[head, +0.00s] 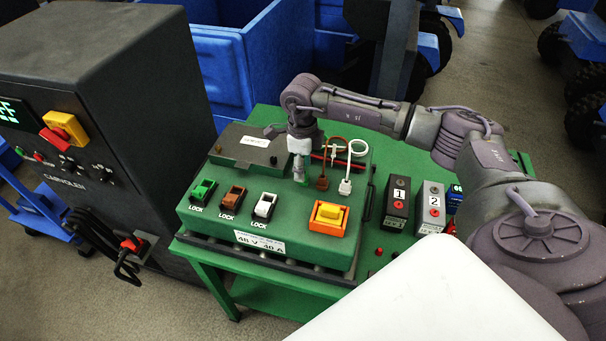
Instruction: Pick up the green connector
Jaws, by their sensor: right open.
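My right gripper (300,168) points down over the right part of the green fixture box (215,224). It is open, with its fingertips close above the box top. The green connector cannot be clearly made out; the gripper covers the spot left of the brown connector (323,182) and the white connector (345,186), which stand upright with looped cables. A green lock switch (203,190) sits at the front left of the box, beside a brown one (232,197) and a white one (265,206). My left gripper is out of view.
A yellow-and-orange switch (328,216) is on the box's front right. Modules marked 1 (397,201) and 2 (431,206) stand to its right on the green table (372,240). A dark cabinet (110,75) stands at left, a blue bin (240,65) behind.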

